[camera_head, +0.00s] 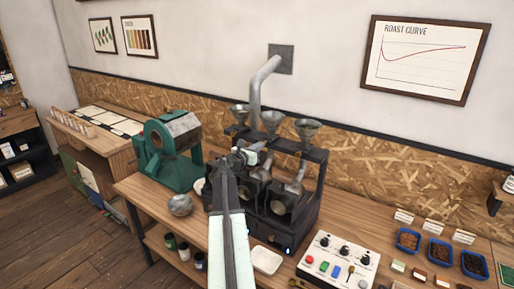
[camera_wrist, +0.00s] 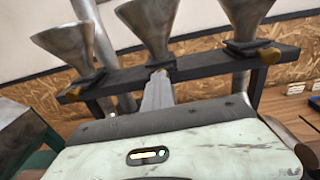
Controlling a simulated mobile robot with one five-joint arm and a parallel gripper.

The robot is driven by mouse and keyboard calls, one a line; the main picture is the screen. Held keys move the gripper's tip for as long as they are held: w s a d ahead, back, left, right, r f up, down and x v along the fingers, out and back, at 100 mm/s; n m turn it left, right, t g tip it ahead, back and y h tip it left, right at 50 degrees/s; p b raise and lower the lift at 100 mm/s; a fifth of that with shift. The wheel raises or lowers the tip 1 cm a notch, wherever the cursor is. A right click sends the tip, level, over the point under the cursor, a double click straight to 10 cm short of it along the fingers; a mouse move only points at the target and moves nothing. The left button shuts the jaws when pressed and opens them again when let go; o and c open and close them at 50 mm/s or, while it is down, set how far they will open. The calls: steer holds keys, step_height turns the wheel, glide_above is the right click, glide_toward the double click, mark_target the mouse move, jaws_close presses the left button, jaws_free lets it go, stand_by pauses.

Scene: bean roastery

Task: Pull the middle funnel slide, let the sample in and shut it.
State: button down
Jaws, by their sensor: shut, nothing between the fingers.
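Three metal funnels stand in a row on a dark frame of the roaster machine. The middle funnel (camera_head: 271,121) also shows in the wrist view (camera_wrist: 150,28). Under it is a dark slide plate (camera_wrist: 172,66); its knob is hidden or not distinguishable behind my fingers. Brass knobs show on the left slide (camera_wrist: 71,92) and the right slide (camera_wrist: 268,57). My gripper (camera_head: 252,156) is shut and empty, its fingertips (camera_wrist: 160,76) just in front of and below the middle slide. I cannot tell whether they touch it. No sample is discernible in the funnel.
The left funnel (camera_head: 240,112) and right funnel (camera_head: 308,131) flank the middle one closely. A green machine (camera_head: 170,150) stands to the left. A white control box (camera_head: 337,262), a white tray (camera_head: 267,260) and blue bean trays (camera_head: 440,250) are on the bench at the right.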

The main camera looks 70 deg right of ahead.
steer(key=w+a, duration=0.2)
steer(key=a, duration=1.1)
steer(key=shift+w+a+r+p, duration=0.15)
steer(key=shift+a+r+p, duration=0.25)
steer(key=shift+w, duration=0.1)
